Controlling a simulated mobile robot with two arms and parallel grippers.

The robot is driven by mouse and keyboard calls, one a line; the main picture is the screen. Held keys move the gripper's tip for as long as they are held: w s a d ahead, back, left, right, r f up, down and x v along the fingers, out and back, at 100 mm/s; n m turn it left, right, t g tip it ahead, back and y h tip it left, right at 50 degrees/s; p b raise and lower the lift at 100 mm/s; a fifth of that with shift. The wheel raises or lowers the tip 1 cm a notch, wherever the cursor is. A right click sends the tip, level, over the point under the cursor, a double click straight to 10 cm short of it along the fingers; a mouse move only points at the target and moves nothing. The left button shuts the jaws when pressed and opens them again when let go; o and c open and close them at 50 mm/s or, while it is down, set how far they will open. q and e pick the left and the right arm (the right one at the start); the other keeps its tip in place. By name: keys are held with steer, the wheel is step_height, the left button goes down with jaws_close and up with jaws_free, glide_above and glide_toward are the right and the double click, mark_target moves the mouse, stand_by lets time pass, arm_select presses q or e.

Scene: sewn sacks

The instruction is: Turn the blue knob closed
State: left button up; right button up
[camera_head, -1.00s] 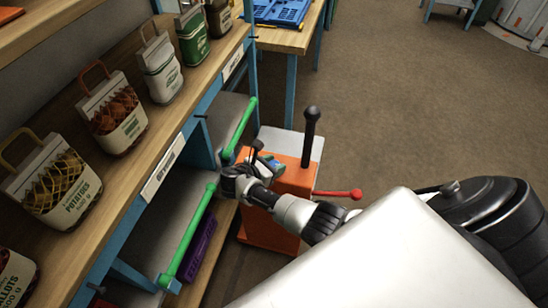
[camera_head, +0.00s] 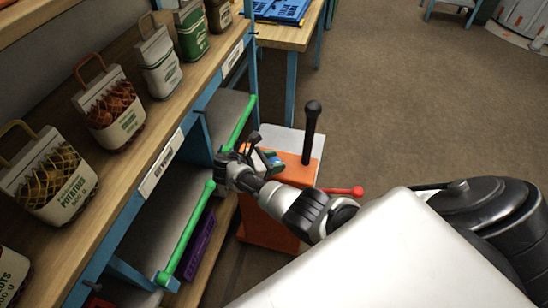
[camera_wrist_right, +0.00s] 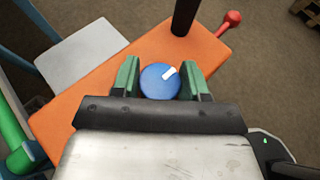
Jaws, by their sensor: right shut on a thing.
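The blue knob (camera_wrist_right: 160,82) is round with a white mark that points to the upper right in the right wrist view. It sits on top of the orange machine (camera_wrist_right: 75,118). My right gripper (camera_wrist_right: 161,80) has a green finger on each side of the knob and is shut on it. In the head view my right gripper (camera_head: 262,158) is over the orange machine (camera_head: 300,172), and the knob is mostly hidden by it. My left gripper is not in view.
A black upright handle (camera_head: 311,130) and a red-tipped lever (camera_head: 345,191) stick out of the machine. A shelf (camera_head: 150,160) with several sacks and green bars (camera_head: 187,235) stands on the left. Open floor (camera_head: 430,120) lies to the right.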

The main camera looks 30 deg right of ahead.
steer(key=o, duration=0.9)
steer(key=shift+o, duration=0.2)
steer(key=s+v, duration=0.1)
steer(key=v, duration=0.9)
steer(key=shift+w+a+r+b, duration=0.2)
steer(key=shift+w+a+b, duration=0.15)
steer(key=shift+w, duration=0.2)
